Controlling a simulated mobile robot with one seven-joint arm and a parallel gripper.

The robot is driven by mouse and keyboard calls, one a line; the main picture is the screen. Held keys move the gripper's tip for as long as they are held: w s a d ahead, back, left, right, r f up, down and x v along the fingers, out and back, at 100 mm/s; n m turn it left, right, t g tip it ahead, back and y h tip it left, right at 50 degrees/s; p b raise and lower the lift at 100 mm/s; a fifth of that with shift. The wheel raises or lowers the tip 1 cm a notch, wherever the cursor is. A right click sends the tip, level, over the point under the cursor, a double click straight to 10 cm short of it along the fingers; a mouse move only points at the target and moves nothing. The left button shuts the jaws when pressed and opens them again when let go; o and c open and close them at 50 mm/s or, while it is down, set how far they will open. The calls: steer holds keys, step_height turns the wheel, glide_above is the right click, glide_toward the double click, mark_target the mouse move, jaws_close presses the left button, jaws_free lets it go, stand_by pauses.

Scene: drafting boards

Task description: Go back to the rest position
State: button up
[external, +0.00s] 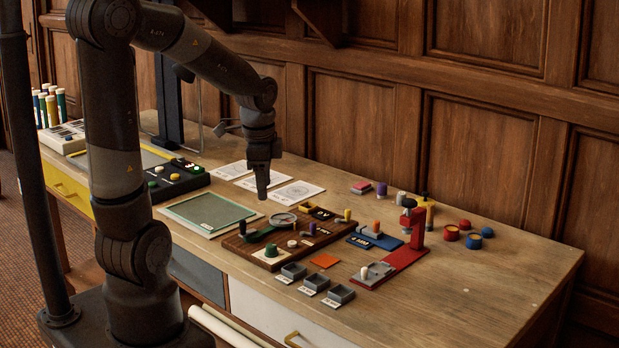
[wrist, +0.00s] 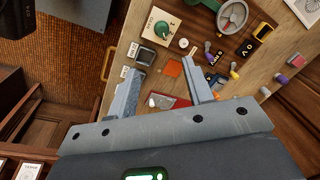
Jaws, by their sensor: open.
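My gripper (external: 262,183) hangs from my arm above the desk, over the left part of the wooden board and the white paper sheets. In the wrist view my gripper (wrist: 165,92) shows two grey fingers spread apart with nothing held between them. The brown wooden board (external: 262,262) below carries a green knob (external: 270,251), a round dial (external: 283,219) and small pegs. In the wrist view the green knob (wrist: 161,29) and the dial (wrist: 232,14) lie beyond the fingertips.
A red stand (external: 417,228) rises at the right of the board. Small grey trays (external: 314,283) line the front. A green-topped panel (external: 208,212) and a black button box (external: 178,180) lie left. The desk's right end (external: 510,285) is clear. A wood-panelled wall (external: 480,150) stands behind.

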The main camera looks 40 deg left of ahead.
steer(key=s+d+r+n+t, duration=0.2)
steer(key=s+r+n+t, duration=0.2)
steer(key=s+r+n, duration=0.5)
steer(key=shift+s+d+r+n+h, duration=0.35)
steer(key=shift+s+r, duration=0.25)
steer(key=shift+s, duration=0.5)
steer(key=shift+a, duration=0.1)
